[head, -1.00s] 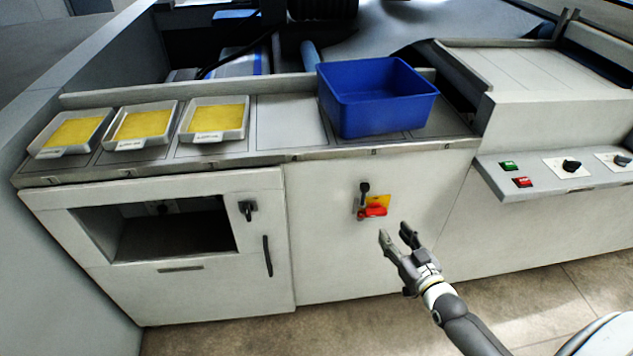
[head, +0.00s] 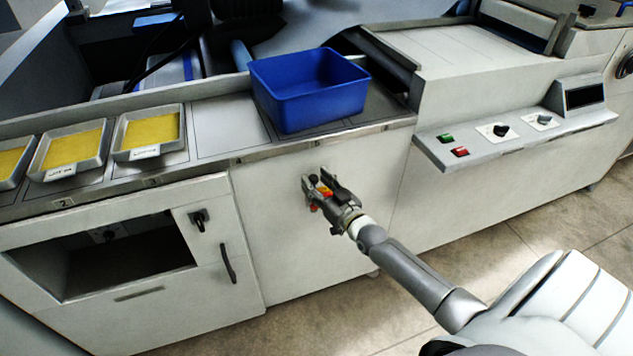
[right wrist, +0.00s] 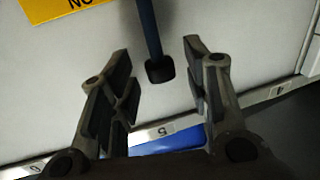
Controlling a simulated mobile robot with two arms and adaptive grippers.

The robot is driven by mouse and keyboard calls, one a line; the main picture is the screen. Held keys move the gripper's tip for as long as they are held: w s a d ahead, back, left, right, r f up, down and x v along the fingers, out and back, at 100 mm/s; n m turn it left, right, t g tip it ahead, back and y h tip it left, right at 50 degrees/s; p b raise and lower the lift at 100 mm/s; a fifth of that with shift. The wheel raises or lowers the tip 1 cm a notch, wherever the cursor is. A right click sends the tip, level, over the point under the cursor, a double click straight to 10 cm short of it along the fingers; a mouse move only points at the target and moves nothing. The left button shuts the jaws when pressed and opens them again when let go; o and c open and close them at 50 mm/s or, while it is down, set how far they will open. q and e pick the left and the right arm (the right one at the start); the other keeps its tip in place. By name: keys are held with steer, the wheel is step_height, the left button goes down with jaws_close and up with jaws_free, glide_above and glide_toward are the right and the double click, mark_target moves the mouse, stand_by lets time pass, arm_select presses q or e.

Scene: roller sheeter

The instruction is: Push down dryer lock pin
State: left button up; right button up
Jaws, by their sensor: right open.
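The dryer lock pin appears to be the dark stem with a black knob (right wrist: 160,72) on the white cabinet front. In the right wrist view, the knob lies between the two spread fingers of my right gripper (right wrist: 157,49), with gaps on both sides. A yellow label (right wrist: 65,4) is beside the stem. In the head view, my right gripper (head: 316,183) is open at the pin and partly hides it. The yellow plate (head: 326,190) and a red part (head: 313,208) show around the fingers. My left gripper is out of view.
A blue bin (head: 305,105) stands on the counter above. Several trays with yellow contents (head: 150,132) are to its left. A control shelf (head: 480,150) juts out at the right. A cabinet door with a handle (head: 228,263) is at the left.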

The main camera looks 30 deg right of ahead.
steer(key=shift+w, duration=0.35)
steer(key=shift+c, duration=0.2)
jaws_close()
steer(key=shift+f, duration=0.1)
step_height(320, 180, down, 6)
steer(key=b, duration=0.4)
steer(key=shift+s+r, duration=0.1)
steer(key=shift+r, duration=0.15)
steer(key=shift+o, duration=0.2)
jaws_free()
